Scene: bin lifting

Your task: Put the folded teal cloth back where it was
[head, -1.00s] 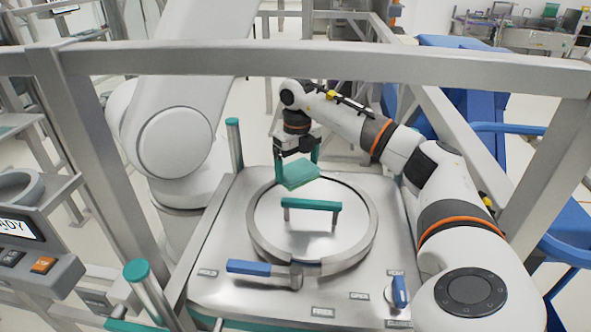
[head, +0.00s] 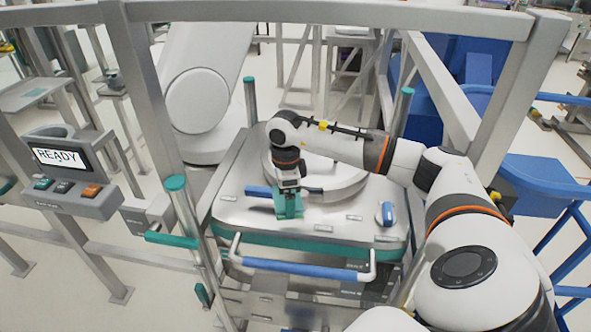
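My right gripper (head: 289,207) points down over the front part of the steel machine top, in front of the round lid (head: 335,188). A small teal patch shows at its fingertips; it looks like the folded teal cloth (head: 288,212) between the fingers, which are teal too, so the edges are hard to separate. Whether the cloth touches the steel top (head: 235,207) is not clear. My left gripper is not in view.
A blue-handled latch (head: 258,191) lies just left of the gripper, and a blue knob (head: 386,213) stands at the right. A blue push bar (head: 305,268) runs along the front. Grey frame posts (head: 149,95) flank the machine. A panel (head: 62,163) at left reads READY.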

